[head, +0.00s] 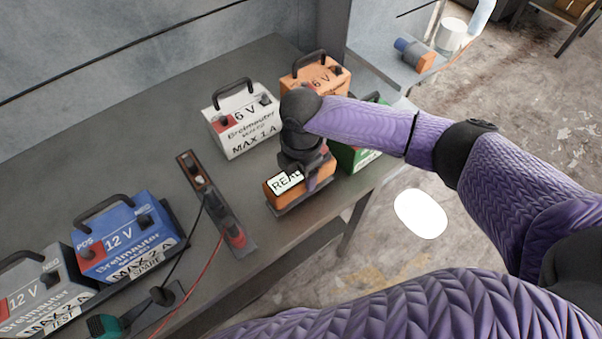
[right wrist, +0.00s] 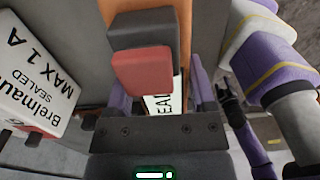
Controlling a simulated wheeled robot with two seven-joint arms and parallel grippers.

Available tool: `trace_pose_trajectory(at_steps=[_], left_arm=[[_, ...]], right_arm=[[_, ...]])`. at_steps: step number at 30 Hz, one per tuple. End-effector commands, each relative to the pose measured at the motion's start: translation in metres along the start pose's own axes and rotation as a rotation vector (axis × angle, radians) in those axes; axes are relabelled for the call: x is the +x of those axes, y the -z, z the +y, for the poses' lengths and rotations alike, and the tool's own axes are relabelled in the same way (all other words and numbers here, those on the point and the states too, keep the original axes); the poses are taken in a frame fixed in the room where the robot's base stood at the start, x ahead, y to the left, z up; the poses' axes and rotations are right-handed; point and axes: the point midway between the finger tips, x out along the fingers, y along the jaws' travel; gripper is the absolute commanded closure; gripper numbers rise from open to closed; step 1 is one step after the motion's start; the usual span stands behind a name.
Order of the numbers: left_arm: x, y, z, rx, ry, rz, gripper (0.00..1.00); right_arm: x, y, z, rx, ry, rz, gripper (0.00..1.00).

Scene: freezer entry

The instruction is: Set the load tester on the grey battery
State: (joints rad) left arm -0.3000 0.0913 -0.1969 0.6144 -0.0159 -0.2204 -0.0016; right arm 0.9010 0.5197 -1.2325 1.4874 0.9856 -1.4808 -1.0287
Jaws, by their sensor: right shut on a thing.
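The grey battery (head: 28,292) is at the lower left of the head view, marked 12 V, with a carry handle and a TEST label; the frame edge cuts it off. The load tester, an orange box (head: 318,187) with a white label starting "REA", is at the bench's front edge. My right gripper (head: 310,168) is shut on it from above. In the right wrist view the fingers (right wrist: 155,100) straddle its dark and red top part (right wrist: 142,70). Whether it touches the bench is unclear.
A blue 12 V battery (head: 125,240) stands beside the grey one. White (head: 243,125), orange (head: 318,75) and green (head: 362,155) batteries crowd the tester. A long dark tool (head: 212,195) and red and black cables lie between the tester and the blue battery.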

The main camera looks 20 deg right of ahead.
Motion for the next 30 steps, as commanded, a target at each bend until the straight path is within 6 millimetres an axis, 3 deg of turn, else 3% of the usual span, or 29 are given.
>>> trace_pose_trajectory(at_steps=[14,17,24,30], left_arm=[[-0.001,0.001,0.004,-0.003,-0.006,0.003,0.41],[-0.006,0.002,0.002,-0.002,-0.004,0.004,0.41],[-0.022,0.003,-0.005,0.002,0.007,0.005,0.41],[-0.029,0.003,-0.006,0.003,0.009,0.006,0.41]], right_arm=[[-0.003,0.0,0.001,0.0,-0.002,0.0,1.0],[-0.018,0.0,0.001,-0.001,-0.005,0.0,1.0],[-0.079,0.0,0.001,-0.001,-0.005,0.001,1.0],[-0.104,0.0,0.001,0.001,-0.002,0.001,1.0]])
